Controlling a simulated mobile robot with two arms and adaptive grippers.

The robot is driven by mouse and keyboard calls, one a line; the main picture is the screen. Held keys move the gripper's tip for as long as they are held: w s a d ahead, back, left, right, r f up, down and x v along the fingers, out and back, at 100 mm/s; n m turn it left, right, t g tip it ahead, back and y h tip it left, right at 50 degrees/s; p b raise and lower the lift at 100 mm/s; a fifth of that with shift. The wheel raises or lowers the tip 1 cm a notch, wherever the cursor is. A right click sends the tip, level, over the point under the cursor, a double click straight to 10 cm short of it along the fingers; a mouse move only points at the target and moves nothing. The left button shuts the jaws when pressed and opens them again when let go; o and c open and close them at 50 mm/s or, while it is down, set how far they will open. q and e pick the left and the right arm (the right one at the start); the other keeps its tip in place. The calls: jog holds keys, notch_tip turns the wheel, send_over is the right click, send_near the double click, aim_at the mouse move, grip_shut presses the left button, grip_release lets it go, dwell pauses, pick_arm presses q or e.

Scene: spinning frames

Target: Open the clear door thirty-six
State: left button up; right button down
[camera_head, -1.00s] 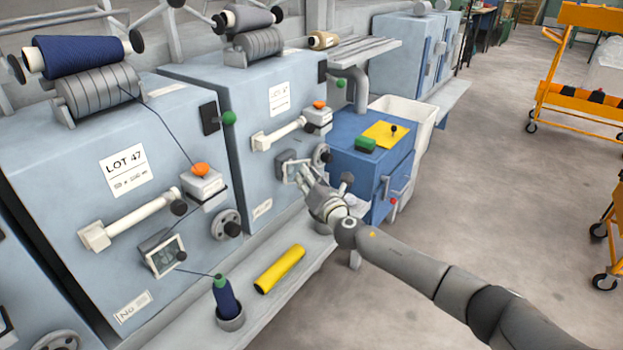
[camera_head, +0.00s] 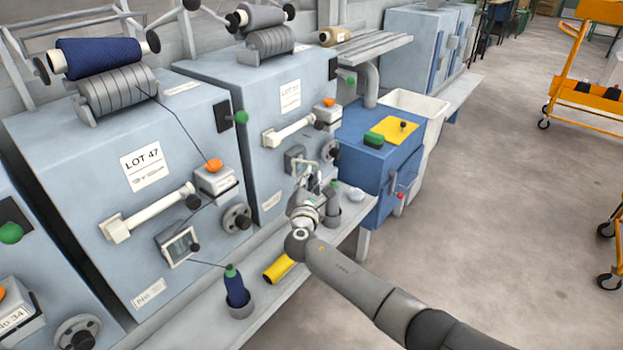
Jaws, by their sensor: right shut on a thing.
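The far blue-grey spinning unit (camera_head: 250,115) has a small dark box with a clear door (camera_head: 308,170) low on its front. The door's pale frame seems to stand out from the box at an angle, though the gripper partly covers it. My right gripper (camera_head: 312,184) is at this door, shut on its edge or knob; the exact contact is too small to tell. The nearer unit, labelled LOT 47 (camera_head: 142,167), has a similar clear door (camera_head: 179,246) that looks shut. My left gripper is not in view.
A shelf (camera_head: 205,318) below the units holds a blue bobbin in a cup (camera_head: 237,290), a yellow tube (camera_head: 279,268) and another cup (camera_head: 333,214) close beside my gripper. A blue cabinet (camera_head: 370,165) stands to the right. The floor at right is open, with orange carts (camera_head: 585,90).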

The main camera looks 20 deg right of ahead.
jog(key=shift+s+a+f, duration=0.15)
jog(key=shift+s+a, duration=0.1)
jog(key=shift+a, duration=0.5)
jog(key=shift+a+y, duration=0.2)
jog(key=shift+y, duration=0.1)
jog(key=c, duration=1.4)
grip_release()
jog(key=shift+a, duration=0.1)
jog(key=shift+c, duration=0.2)
jog(key=shift+o, duration=0.5)
jog(key=shift+w, duration=0.15)
jog(key=v, duration=1.2)
